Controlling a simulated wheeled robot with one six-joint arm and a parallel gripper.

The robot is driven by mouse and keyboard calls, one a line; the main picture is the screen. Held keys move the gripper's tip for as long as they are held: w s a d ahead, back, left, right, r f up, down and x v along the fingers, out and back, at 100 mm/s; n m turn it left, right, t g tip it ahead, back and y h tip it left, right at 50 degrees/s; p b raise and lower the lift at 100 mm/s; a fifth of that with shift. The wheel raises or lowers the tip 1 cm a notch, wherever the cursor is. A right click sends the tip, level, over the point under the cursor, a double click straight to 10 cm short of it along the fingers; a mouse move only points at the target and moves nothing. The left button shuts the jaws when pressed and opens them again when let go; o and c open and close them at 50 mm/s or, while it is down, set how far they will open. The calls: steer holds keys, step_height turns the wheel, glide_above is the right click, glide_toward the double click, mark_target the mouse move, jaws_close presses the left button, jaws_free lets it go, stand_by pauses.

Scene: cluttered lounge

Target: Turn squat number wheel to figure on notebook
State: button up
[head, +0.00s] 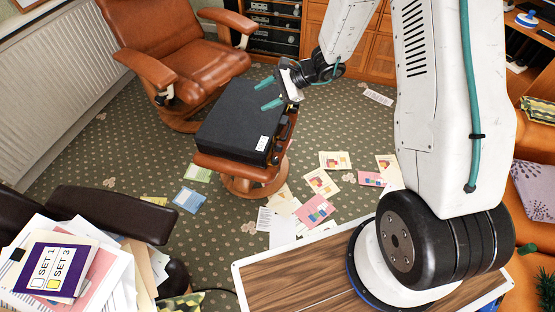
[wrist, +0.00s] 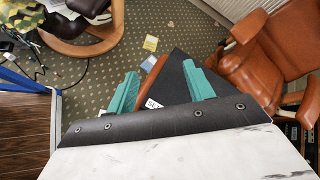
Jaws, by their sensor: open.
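The notebook (head: 62,268) lies on a paper pile at the lower left of the head view. It has a purple and white cover and reads "SET 1" and "SET 3", each beside a small square; the one by "SET 3" looks yellow. A black case (head: 235,115) lies on the brown footstool, with a white label and small dark fittings on its right side. I cannot make out a number wheel on it. My gripper (head: 268,93) is open and empty, its teal fingers over the case's far right part. In the wrist view the fingers (wrist: 160,90) are apart, with the case (wrist: 172,82) beyond them.
A brown leather armchair (head: 175,60) stands behind the footstool (head: 245,168). Papers and cards (head: 322,183) lie scattered on the patterned carpet. A dark armrest (head: 110,212) is near the papers. A radiator (head: 60,85) lines the left wall. Wooden cabinets (head: 360,50) stand at the back.

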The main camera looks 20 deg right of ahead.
steer(key=w+d+f+m+t+h, duration=0.1)
steer(key=d+f+m, duration=0.15)
steer(key=f, duration=0.55)
steer(key=w+d+f+m+t+h, duration=0.15)
steer(key=f+m, duration=0.25)
steer(key=f, duration=0.5)
steer(key=m+h, duration=0.2)
steer(key=m, duration=0.2)
glide_toward(276, 160)
steer(key=x, duration=0.7)
steer(key=shift+w+a+f, duration=0.1)
steer(key=shift+w+f, duration=0.1)
steer(key=shift+f, duration=0.05)
steer(key=shift+w+a+f, duration=0.3)
steer(key=shift+w+f, duration=0.05)
steer(key=shift+f, duration=0.05)
steer(key=c, duration=1)
